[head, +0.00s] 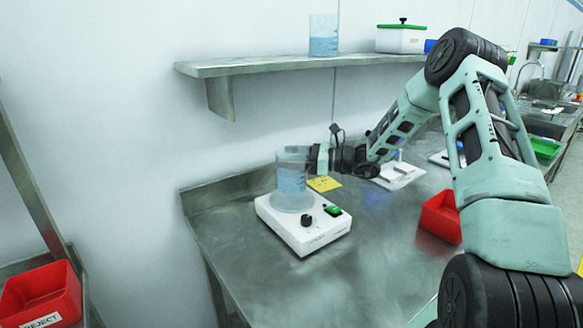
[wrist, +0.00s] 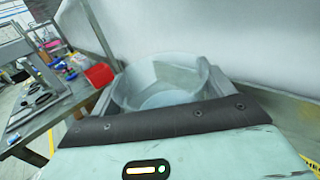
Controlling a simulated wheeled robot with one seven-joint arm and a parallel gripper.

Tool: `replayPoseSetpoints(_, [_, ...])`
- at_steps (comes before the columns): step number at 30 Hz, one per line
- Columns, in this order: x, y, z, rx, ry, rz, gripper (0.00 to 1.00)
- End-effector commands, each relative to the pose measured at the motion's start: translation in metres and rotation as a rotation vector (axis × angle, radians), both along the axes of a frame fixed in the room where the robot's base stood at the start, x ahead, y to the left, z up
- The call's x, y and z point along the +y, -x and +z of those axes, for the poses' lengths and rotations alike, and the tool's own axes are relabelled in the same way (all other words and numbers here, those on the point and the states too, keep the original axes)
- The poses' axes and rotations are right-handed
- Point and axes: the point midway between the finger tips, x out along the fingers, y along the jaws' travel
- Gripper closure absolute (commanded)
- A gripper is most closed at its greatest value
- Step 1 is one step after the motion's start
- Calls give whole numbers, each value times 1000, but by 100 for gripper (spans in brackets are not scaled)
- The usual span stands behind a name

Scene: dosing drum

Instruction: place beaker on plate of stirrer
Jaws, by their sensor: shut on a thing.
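A clear beaker with bluish contents (head: 291,172) stands upright over the round plate (head: 293,204) of the white stirrer (head: 302,234) in the head view. Its base is at or very near the plate; I cannot tell whether they touch. My gripper (head: 314,160) comes from the right and is shut on the beaker's side. In the wrist view the beaker's open rim (wrist: 165,75) shows between the fingers, with its lower part hidden by the gripper body. The stirrer has a black knob and a green switch on its front.
A wall shelf (head: 290,65) above carries another beaker (head: 323,36) and a white box with a green lid (head: 401,38). A yellow card (head: 324,184) and a red bin (head: 441,216) are on the steel bench (head: 375,235). The front of the bench is clear.

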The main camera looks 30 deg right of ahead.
Motion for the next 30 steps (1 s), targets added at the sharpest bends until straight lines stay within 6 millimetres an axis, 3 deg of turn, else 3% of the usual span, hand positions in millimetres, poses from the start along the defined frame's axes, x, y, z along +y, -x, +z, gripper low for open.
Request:
replayPoseSetpoints(7, [0, -1, -28, -1, -2, 1, 90])
replayPoseSetpoints(19, [0, 0, -35, -2, -1, 0, 90])
replayPoseSetpoints(20, [0, 0, -36, 1, 1, 0, 14])
replayPoseSetpoints(21, [0, 0, -35, 1, 1, 0, 3])
replayPoseSetpoints(30, [0, 0, -30, 1, 1, 0, 0])
